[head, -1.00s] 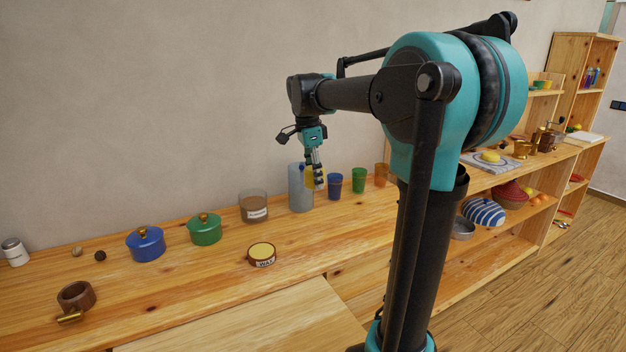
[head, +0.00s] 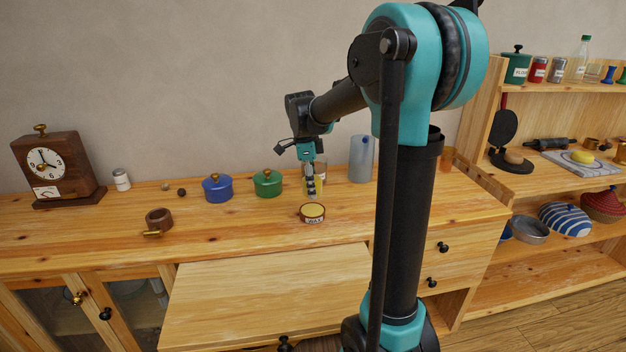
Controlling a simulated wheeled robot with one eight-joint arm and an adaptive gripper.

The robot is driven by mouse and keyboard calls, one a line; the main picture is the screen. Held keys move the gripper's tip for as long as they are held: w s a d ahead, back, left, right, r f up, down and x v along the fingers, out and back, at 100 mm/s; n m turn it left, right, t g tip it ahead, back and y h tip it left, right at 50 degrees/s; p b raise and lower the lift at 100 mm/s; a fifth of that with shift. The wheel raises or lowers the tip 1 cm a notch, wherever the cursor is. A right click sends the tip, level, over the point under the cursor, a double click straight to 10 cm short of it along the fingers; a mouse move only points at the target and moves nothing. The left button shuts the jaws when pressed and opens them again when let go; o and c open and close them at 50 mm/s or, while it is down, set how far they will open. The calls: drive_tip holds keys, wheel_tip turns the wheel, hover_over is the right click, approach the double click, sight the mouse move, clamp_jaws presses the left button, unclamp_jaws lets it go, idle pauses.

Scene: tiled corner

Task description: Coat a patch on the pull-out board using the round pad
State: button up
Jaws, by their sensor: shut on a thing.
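The pull-out board (head: 265,300) is a pale wooden panel extending from the front of the cabinet, bare as far as I can see. My gripper (head: 311,194) points down just above and behind the wax tin (head: 313,219), a round brown tin with a yellow top and a white label. It is shut on a small yellowish thing, which I take to be the round pad (head: 304,185). The fingers partly cover it, and its shape is hard to make out. I cannot tell whether it touches the tin.
Blue pot (head: 217,188) and green pot (head: 267,183) stand left of my gripper; a grey-blue cylinder (head: 361,160) stands to the right. A brown handled cup (head: 158,221) and clock (head: 58,168) are further left. Shelves (head: 560,90) stand at right. The board's surface is clear.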

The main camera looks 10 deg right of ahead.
sight(312, 210)
drive_tip(key=shift+f, duration=2.35)
drive_tip(key=shift+f, duration=0.6)
idle(0.4)
drive_tip(key=shift+r, duration=3.55)
drive_tip(key=shift+s+d, duration=0.1)
drive_tip(key=shift+s, duration=0.05)
